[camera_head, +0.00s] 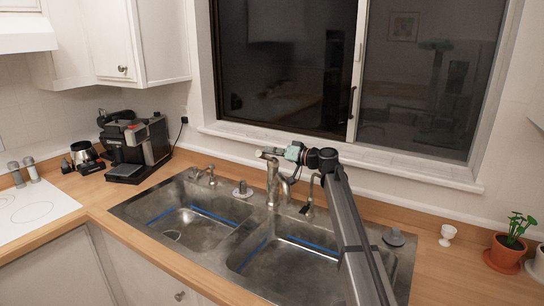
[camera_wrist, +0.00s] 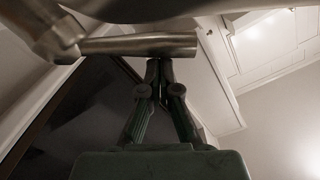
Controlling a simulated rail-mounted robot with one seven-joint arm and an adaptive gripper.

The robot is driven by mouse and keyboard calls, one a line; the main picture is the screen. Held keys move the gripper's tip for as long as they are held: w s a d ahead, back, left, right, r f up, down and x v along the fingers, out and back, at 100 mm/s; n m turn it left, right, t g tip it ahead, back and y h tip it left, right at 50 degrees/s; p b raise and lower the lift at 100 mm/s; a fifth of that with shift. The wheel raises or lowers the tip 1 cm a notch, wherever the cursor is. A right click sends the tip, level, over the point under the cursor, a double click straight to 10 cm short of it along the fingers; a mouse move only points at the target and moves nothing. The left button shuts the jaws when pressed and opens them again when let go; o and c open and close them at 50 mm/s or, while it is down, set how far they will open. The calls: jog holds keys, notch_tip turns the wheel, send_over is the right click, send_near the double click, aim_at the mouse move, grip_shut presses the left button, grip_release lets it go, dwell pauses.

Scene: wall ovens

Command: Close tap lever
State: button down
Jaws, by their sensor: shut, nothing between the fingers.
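The metal tap (camera_head: 272,182) stands upright behind the divider of the double sink, its head (camera_head: 266,155) at the top. In the wrist view, a metal bar (camera_wrist: 140,44), apparently the tap lever, runs across the upper picture from a rounded tap part (camera_wrist: 52,38) at the left. My gripper (camera_head: 285,152) is beside the tap's top, on its right, in the head view. In the wrist view, my gripper (camera_wrist: 161,66) is shut and empty, its fingertips just below the bar's right part. I cannot tell whether they touch it. The gripper partly hides the tap top in the head view.
The double sink (camera_head: 228,244) lies below, with a smaller spout (camera_head: 309,194) right of the tap. A window (camera_head: 355,65) and its sill are close behind. A coffee machine (camera_head: 135,148) stands left; an egg cup (camera_head: 447,234) and potted plant (camera_head: 507,250) stand right.

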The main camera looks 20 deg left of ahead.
jog(key=shift+s+f, duration=0.35)
jog(key=shift+f, duration=0.15)
jog(key=w+d+r+b, duration=0.1)
jog(key=d+r+b, duration=0.2)
jog(key=d, duration=0.8)
jog(key=shift+w+r, duration=0.2)
jog(key=shift+r, duration=0.6)
